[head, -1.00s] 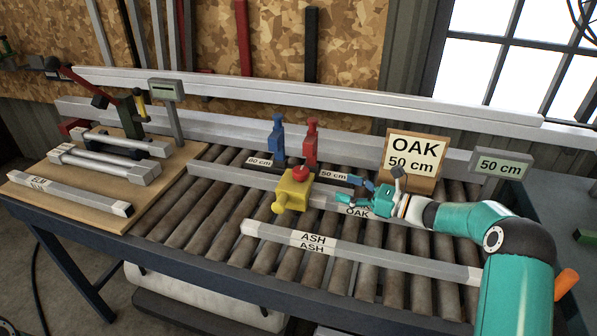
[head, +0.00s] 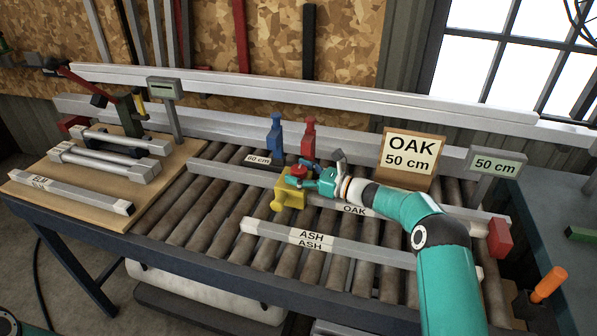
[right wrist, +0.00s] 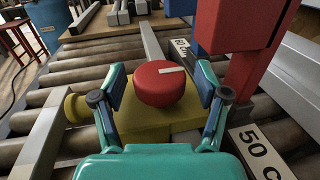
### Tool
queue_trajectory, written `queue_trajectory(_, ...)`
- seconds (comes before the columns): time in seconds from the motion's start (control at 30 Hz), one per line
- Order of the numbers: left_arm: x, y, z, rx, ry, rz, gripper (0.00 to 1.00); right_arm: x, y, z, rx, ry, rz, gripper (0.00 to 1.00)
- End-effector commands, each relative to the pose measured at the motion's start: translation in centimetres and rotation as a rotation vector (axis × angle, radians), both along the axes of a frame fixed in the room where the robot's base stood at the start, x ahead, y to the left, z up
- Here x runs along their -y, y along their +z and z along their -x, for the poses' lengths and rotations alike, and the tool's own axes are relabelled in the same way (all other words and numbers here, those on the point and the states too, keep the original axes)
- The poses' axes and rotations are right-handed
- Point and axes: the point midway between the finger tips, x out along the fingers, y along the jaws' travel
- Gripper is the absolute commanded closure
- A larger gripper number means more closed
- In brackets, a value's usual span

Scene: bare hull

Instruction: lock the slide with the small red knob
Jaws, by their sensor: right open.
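The small red knob (right wrist: 165,82) is a round cap with a pale line on top, on the yellow slide block (right wrist: 130,125). In the head view the knob (head: 299,171) is partly hidden by my right gripper (head: 307,179), and the yellow slide (head: 288,195) sits on the rail around the OAK bar (head: 353,209). In the right wrist view my right gripper (right wrist: 160,100) is open, with one finger on each side of the knob. Contact with the knob cannot be told. My left gripper is not in view.
A blue stop (head: 275,140) and a red stop (head: 308,138) stand just behind the slide, by a 60 cm label (head: 258,158). The ASH bar (head: 360,252) lies in front on the rollers. An OAK 50 cm sign (head: 411,158) stands behind my right arm.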

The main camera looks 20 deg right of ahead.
Motion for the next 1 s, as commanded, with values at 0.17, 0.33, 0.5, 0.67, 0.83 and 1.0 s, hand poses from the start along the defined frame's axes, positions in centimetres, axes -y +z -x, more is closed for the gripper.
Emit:
queue_trajectory(0.17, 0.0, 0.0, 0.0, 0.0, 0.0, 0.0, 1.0, 0.0, 0.0, 0.0, 0.0, 0.0, 0.0, 0.36)
queue_trajectory(0.33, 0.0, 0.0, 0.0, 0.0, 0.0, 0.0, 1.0, 0.0, 0.0, 0.0, 0.001, 0.0, 0.001, 0.64)
queue_trajectory(0.5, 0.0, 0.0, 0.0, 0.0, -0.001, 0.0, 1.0, -0.1, 0.1, 0.1, 0.001, -0.001, 0.001, 0.87)
queue_trajectory(0.67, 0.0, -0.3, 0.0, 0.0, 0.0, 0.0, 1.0, 0.0, 0.0, 0.0, 0.003, -0.008, 0.0, 0.87)
queue_trajectory(0.83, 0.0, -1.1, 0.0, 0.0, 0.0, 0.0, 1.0, 0.0, 0.0, -0.1, 0.008, -0.045, -0.003, 0.87)
queue_trajectory(1.0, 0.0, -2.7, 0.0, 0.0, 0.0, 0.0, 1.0, 0.1, -0.1, -0.1, 0.008, -0.115, -0.005, 0.87)
